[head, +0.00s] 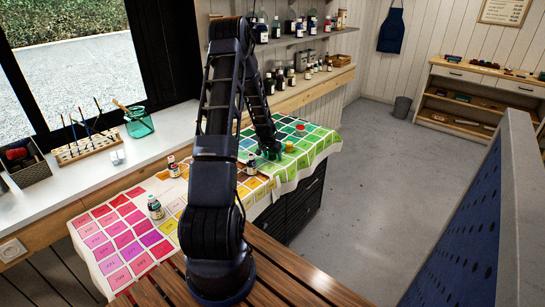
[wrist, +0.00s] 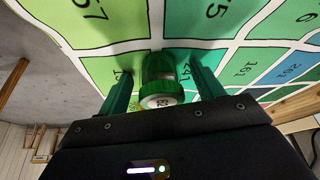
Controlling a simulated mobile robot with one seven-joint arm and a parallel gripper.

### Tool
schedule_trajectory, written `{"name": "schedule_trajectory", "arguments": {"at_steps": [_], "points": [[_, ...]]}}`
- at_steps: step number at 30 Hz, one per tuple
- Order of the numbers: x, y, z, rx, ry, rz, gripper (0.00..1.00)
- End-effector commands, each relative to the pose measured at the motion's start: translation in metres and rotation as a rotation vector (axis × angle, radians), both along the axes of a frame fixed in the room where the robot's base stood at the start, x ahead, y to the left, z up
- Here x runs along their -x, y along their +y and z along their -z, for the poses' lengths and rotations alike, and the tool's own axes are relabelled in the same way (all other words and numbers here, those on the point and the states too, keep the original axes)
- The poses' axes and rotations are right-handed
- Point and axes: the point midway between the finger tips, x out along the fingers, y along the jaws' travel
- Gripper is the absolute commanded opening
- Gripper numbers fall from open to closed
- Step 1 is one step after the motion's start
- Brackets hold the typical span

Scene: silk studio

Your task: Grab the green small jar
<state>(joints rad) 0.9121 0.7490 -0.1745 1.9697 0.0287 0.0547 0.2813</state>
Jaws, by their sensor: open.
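The green small jar (wrist: 161,68) shows in the wrist view, with a green body and a pale round face with a dark mark. It stands on the colour-chart cloth, between the two green fingers of my gripper (wrist: 161,82). The fingers are apart, one on each side of the jar, with a gap visible at each side. In the head view my gripper (head: 272,152) is low over the green part of the cloth, and a small green jar (head: 289,146) shows beside it.
A bottle shelf (head: 300,85) runs along the wall behind. A blue pegboard panel (head: 480,220) stands at the right.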

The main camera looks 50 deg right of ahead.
Motion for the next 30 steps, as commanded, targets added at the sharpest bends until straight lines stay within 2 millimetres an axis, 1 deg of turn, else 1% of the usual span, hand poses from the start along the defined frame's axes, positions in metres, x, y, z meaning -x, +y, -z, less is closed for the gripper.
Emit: {"name": "schedule_trajectory", "arguments": {"at_steps": [2, 3, 5, 9, 16, 20, 23, 26, 30], "points": [[0.000, 0.000, 0.000, 0.000, 0.000, 0.000, 0.65], [0.000, 0.000, 0.000, 0.000, 0.000, 0.000, 0.57], [0.000, 0.000, 0.000, 0.000, 0.000, 0.000, 0.45], [0.000, 0.000, 0.000, 0.000, 0.000, 0.000, 0.17], [0.000, 0.000, -0.001, 0.000, 0.000, 0.000, 0.17], [0.000, 0.000, -0.006, 0.002, -0.001, 0.000, 0.17], [-0.001, 0.000, -0.016, 0.002, -0.001, 0.000, 0.17], [-0.001, 0.000, -0.033, 0.004, -0.002, -0.002, 0.17], [-0.001, 0.000, -0.066, 0.003, -0.003, -0.001, 0.17]]}}
